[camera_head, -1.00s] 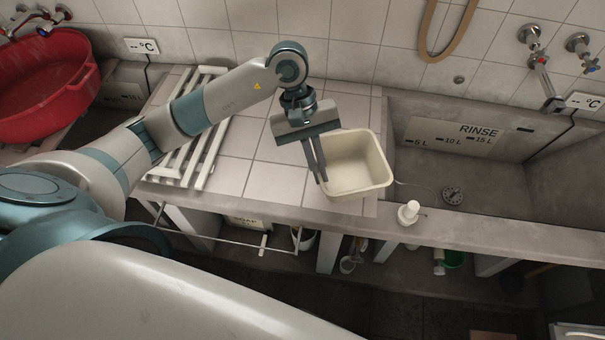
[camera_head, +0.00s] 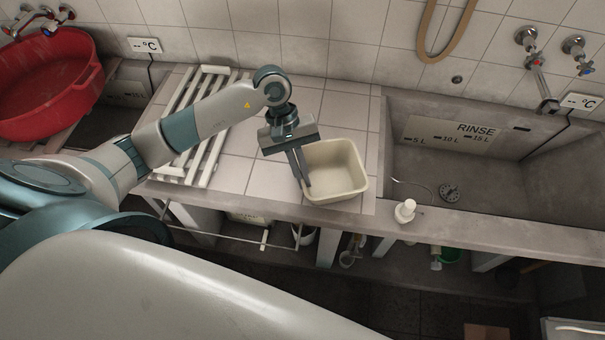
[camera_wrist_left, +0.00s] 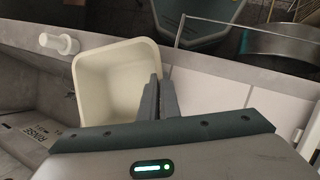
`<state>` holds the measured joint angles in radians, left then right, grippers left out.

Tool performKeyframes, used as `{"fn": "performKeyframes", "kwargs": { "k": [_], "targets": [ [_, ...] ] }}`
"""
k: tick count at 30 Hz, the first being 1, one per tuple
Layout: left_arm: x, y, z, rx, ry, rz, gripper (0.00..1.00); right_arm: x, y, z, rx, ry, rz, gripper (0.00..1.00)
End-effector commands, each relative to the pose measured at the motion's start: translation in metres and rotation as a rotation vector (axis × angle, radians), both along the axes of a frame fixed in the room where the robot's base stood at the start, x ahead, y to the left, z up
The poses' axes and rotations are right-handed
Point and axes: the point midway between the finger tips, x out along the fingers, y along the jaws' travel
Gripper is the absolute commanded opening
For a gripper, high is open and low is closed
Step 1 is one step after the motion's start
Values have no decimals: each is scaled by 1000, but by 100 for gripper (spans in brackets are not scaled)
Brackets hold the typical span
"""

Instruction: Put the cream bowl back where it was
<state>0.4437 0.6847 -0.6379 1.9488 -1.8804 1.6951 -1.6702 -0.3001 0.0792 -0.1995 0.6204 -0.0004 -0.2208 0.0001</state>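The cream bowl (camera_head: 340,172), squarish and empty, is at the right end of the tiled counter (camera_head: 265,178), left of the rinse basin. My left gripper (camera_head: 305,182) points down at its left wall, with its fingers close together. In the left wrist view, the bowl (camera_wrist_left: 112,78) is beside the fingers (camera_wrist_left: 160,92), which straddle its near wall, one on each side. The grip looks shut on that wall. I cannot tell whether the bowl touches the tiles or hangs just above them. My right gripper is out of view.
A white slatted rack (camera_head: 208,150) lies on the counter to the left. A red tub (camera_head: 45,85) is at far left. Tiles between rack and bowl are clear.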

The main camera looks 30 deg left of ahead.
Motion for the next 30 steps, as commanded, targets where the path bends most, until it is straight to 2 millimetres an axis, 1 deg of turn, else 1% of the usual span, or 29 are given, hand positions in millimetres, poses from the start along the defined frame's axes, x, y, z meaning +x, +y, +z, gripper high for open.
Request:
{"fn": "performKeyframes", "kwargs": {
  "k": [1, 3, 11, 17, 18, 19, 20, 30],
  "targets": [
    [-1, -1, -3, -2, 3, 2, 0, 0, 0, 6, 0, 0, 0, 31],
    [0, 0, -8, -1, 2, 1, 0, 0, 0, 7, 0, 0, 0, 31],
    [0, 0, -11, 0, -2, 0, 0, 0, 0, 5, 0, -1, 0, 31],
    [0, 0, -14, 0, 0, -1, 0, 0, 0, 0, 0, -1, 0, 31],
    [0, 0, -13, 0, 0, -1, 12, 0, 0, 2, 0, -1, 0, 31],
    [0, 0, -13, 0, 0, -1, 19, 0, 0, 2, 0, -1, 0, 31],
    [0, 0, -13, 0, 0, -1, 21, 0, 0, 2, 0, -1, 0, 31],
    [0, 0, -12, 0, 0, -1, 21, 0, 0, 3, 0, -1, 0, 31]
  ]
}}
